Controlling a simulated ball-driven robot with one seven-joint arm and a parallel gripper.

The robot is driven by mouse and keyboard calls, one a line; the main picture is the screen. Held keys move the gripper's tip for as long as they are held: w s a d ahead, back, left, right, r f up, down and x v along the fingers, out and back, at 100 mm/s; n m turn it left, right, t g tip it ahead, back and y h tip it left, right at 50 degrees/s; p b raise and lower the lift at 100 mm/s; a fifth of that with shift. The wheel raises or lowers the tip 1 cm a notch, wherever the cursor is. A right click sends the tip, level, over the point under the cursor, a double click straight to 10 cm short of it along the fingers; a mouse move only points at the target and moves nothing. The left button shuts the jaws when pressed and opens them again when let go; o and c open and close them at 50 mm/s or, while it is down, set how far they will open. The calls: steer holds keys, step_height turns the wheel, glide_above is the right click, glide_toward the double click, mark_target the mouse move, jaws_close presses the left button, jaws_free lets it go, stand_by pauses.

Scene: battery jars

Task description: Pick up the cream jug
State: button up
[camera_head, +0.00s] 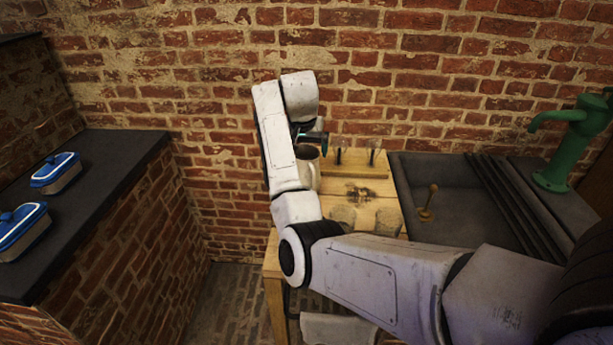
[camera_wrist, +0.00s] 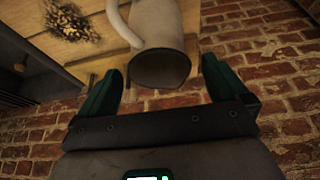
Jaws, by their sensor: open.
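The cream jug (camera_wrist: 160,25) shows in the wrist view at top centre, with its open dark mouth facing the camera and its handle to the left. In the head view the jug (camera_head: 309,168) stands upright on the wooden table, partly hidden by my arm. My gripper (camera_wrist: 162,75) is open and empty. Its two dark green fingers lie either side of the jug's mouth in the wrist view; I cannot tell whether they touch it. In the head view my gripper (camera_head: 312,137) is just above the jug, mostly hidden by my wrist.
The wooden table (camera_head: 385,218) has a dark burnt patch and a raised back strip with small upright pieces. A brick wall (camera_head: 400,60) stands close behind. A dark sink (camera_head: 432,190) and green pump (camera_head: 560,150) are right. Blue-lidded containers (camera_head: 55,175) sit on the left counter.

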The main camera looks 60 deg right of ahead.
mark_target(307, 157)
steer(key=shift+p+x, duration=0.45)
steer(key=shift+x, duration=2.15)
steer(key=shift+s+r, duration=0.1)
steer(key=c, duration=1.7)
steer(key=shift+o, duration=0.2)
